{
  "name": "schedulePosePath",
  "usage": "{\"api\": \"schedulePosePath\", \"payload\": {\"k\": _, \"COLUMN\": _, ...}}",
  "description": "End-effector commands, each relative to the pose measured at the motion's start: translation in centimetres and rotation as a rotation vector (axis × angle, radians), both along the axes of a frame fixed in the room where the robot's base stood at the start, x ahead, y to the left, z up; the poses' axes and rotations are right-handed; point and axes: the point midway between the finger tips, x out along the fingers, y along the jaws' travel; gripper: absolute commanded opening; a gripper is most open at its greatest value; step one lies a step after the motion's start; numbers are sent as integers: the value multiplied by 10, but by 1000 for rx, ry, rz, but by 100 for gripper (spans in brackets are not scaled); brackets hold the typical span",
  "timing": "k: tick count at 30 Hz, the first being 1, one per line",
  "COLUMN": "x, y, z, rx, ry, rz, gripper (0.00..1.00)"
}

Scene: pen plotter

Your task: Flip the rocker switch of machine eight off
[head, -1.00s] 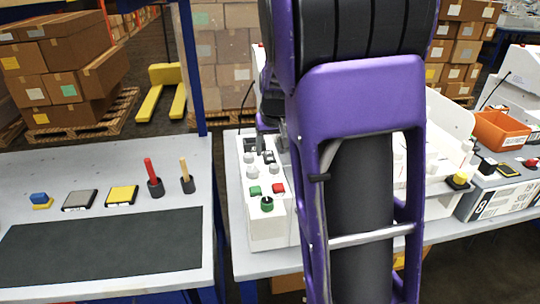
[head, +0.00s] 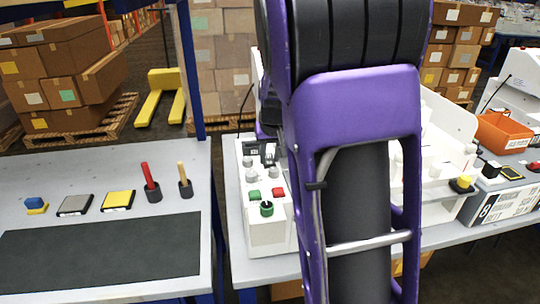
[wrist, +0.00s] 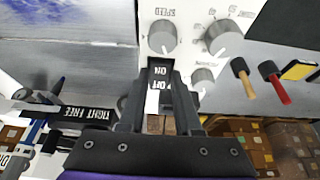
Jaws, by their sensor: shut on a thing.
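A white control panel (head: 265,232) stands left of my purple arm, with grey knobs, a green and a red button and a green knob. In the wrist view, a black rocker switch with ON and OFF lettering (wrist: 160,72) is on this panel, beside a large grey knob marked SPEED (wrist: 162,37). My gripper (wrist: 160,98) is at the switch, its dark fingers shut on it at the OFF end. The fingers hide part of the switch, and its tilt is hard to tell. A box marked 8 (head: 490,207) is at the right in the head view.
My arm hides the middle of the white machine in the head view. A separate left table bears a black mat (head: 100,258), a red-handled tool (head: 149,178) and a wooden-handled tool (head: 184,178). An orange bin (head: 505,133) stands at the right.

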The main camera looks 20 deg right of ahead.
Motion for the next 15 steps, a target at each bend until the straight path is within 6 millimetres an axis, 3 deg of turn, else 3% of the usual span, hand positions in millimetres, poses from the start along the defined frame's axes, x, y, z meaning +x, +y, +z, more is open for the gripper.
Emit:
{"api": "schedulePosePath", "payload": {"k": 7, "x": 2, "y": -1, "z": 5, "rx": 5, "ry": 35, "rz": -1, "gripper": 0}}
{"api": "schedulePosePath", "payload": {"k": 15, "x": 7, "y": -3, "z": 9, "rx": 38, "ry": 198, "rz": -1, "gripper": 0}}
